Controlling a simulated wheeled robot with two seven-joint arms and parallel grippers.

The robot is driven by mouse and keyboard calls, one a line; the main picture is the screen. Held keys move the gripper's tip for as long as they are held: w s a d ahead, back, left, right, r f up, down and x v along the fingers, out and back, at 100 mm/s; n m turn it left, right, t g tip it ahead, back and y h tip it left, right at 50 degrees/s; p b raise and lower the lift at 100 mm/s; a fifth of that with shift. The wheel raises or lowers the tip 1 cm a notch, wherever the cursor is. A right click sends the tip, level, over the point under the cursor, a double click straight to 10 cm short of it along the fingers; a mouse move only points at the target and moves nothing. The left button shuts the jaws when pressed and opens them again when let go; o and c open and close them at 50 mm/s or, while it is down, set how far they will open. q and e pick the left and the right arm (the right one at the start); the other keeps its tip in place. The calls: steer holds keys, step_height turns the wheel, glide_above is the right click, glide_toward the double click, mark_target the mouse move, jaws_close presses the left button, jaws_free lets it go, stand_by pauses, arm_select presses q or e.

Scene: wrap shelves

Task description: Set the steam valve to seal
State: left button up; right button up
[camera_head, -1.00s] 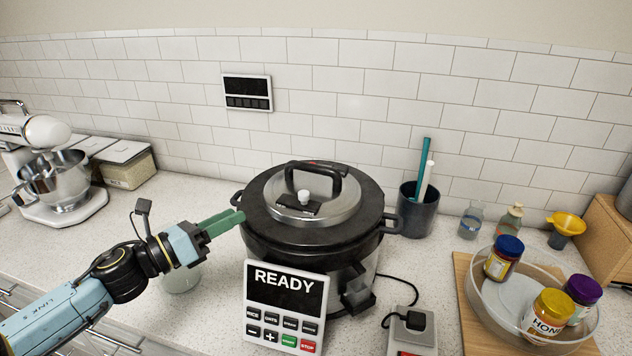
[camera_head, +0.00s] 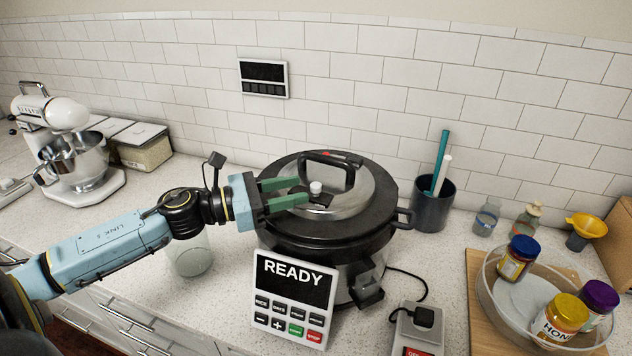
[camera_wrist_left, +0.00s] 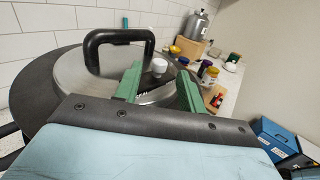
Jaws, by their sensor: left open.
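The pressure cooker (camera_head: 330,235) stands on the counter with its lid on and a black handle (camera_head: 333,158) arching over the lid. The steam valve (camera_head: 315,187) is a small white knob on a dark plate on the lid, in front of the handle. In the left wrist view the steam valve (camera_wrist_left: 158,66) shows between and beyond the fingertips. My left gripper (camera_head: 300,192) is open over the lid, its green fingers pointing at the valve, with no clear grip on it. The cooker's panel (camera_head: 294,295) reads READY. My right gripper is not in view.
A glass jar (camera_head: 190,255) stands below my left arm. A power strip (camera_head: 418,330) sits front right of the cooker. A glass bowl (camera_head: 490,300) with jars is at the right. A dark utensil cup (camera_head: 432,208) stands behind right, a stand mixer (camera_head: 70,150) far left.

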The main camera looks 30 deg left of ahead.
mark_target(316, 184)
arm_select(q)
steer(key=shift+p+x, duration=0.75)
steer(key=shift+x, duration=1.95)
steer(key=shift+c, duration=0.2)
jaws_close()
